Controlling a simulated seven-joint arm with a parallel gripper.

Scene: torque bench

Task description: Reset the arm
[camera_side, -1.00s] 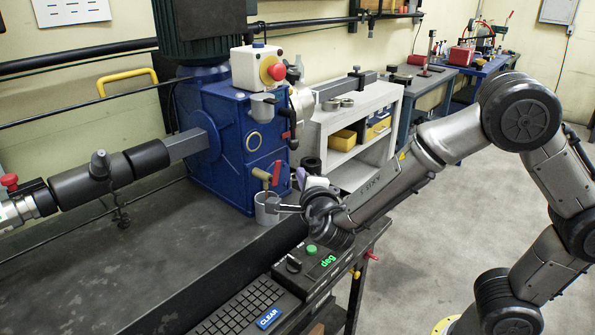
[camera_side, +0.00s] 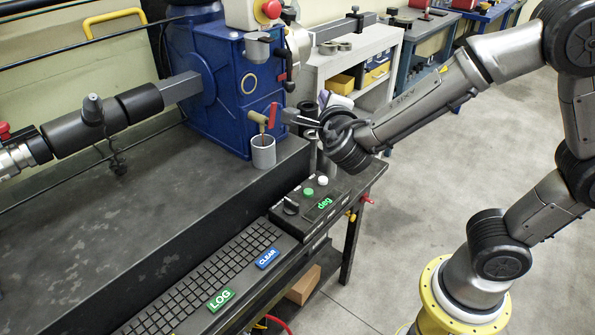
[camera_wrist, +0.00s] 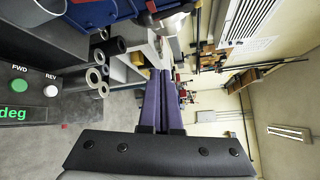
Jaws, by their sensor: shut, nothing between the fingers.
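My forearm reaches in from the right, over the bench's right end. A grey cup (camera_side: 263,154) stands on the bench (camera_side: 130,225), below and left of the fingertips and apart from them.
A control box (camera_side: 312,203) with green and white buttons and a "deg" display stands at the bench's front edge; the wrist view also shows it (camera_wrist: 25,95). A keyboard (camera_side: 205,290) lies left of it. A grey shelf (camera_side: 345,75) stands behind my gripper. Open floor lies right.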

